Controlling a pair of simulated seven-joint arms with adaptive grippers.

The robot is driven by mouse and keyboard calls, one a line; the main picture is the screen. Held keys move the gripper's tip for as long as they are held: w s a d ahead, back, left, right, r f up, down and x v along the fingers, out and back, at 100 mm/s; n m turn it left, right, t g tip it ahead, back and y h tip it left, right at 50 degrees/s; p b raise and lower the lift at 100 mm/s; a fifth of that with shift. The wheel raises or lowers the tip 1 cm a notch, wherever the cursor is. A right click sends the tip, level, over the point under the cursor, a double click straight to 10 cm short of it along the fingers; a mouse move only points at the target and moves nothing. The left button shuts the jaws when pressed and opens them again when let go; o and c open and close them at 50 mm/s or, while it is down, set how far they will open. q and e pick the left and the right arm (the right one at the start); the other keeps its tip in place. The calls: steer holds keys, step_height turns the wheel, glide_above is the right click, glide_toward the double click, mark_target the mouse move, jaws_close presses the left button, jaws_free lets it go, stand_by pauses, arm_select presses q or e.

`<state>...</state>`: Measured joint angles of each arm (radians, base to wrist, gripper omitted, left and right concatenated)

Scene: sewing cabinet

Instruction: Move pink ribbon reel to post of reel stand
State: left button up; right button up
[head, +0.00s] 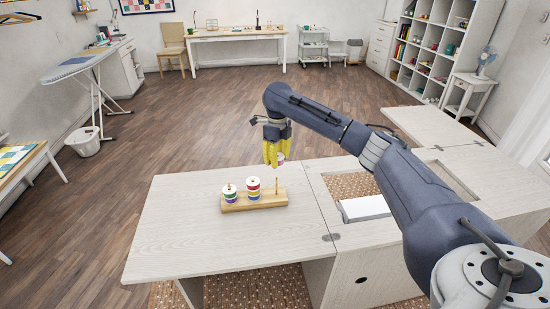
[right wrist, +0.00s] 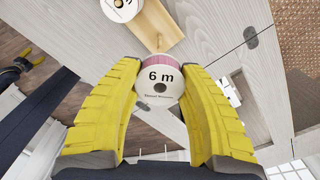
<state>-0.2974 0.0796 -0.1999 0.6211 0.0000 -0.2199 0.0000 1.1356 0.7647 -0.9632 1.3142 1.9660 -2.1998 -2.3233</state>
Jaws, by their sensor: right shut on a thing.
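The reel stand (head: 238,206) is a wooden bar on the light table. Stacked reels (head: 230,193) are at its left and a taller stack (head: 253,188) is at its middle. The thin post (head: 276,186) at its right end is bare. My right gripper (head: 276,160) is shut on the pink ribbon reel (head: 281,157), above and apart from that post. In the right wrist view, the pink reel (right wrist: 160,82) shows its white "6 m" face between the yellow fingers. What looks like my left gripper (right wrist: 38,57) shows small at the left edge there; its jaws are unclear.
The sewing cabinet's table top (head: 180,225) is clear to the left of and in front of the stand. An opening (head: 350,186) with a white machine part (head: 363,208) lies to the right. A hinge plate (head: 331,238) sits at the seam.

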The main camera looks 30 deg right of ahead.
steer(key=shift+a+f, duration=0.1)
steer(key=shift+f, duration=2.25)
steer(key=shift+f, duration=2.35)
steer(key=o, duration=1.1)
steer(key=shift+c, duration=0.2)
step_height(320, 180, up, 12)
